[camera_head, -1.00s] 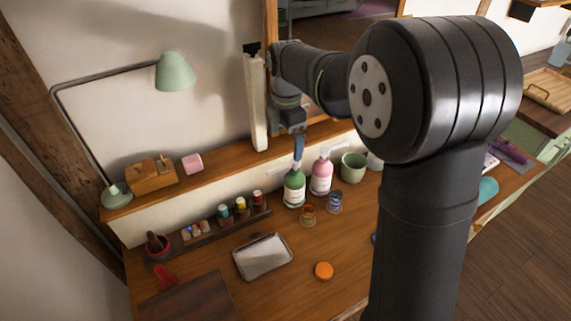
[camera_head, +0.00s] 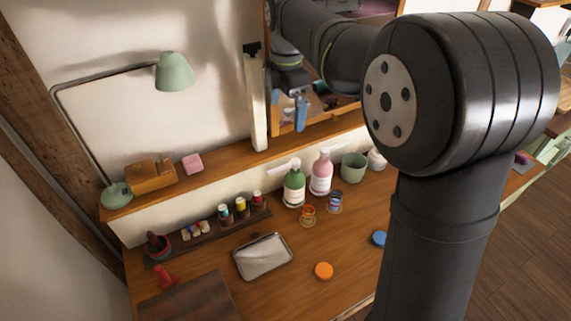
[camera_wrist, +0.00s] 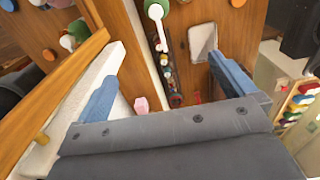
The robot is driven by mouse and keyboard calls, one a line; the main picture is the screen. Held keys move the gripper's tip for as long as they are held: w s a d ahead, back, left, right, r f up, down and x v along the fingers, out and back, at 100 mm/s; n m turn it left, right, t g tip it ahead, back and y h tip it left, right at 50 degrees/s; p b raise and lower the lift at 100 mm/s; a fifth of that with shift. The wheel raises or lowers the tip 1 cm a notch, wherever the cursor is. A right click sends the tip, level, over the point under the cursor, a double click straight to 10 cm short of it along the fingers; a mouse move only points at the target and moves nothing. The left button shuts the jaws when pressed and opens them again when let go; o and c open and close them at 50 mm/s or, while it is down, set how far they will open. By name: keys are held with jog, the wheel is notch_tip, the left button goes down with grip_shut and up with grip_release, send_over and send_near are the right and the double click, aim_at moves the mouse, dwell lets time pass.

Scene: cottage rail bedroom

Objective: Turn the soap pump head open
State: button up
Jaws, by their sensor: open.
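A green soap bottle (camera_head: 294,190) with a white label stands upright on the desk near the back ledge. Its pale pump head (camera_head: 295,163) shows on top; its exact turn is too small to tell. A pink soap bottle (camera_head: 321,178) with a pale pump head (camera_head: 324,152) stands just right of it. My gripper (camera_head: 300,114) is high above and behind the bottles, apart from both. In the wrist view its two blue fingers are spread wide with nothing between them (camera_wrist: 165,85).
A metal tray (camera_head: 262,257), orange disc (camera_head: 323,270) and blue disc (camera_head: 379,238) lie on the desk. A green lamp (camera_head: 174,72) stands left on the ledge.

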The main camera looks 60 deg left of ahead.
jog(key=shift+r, duration=0.45)
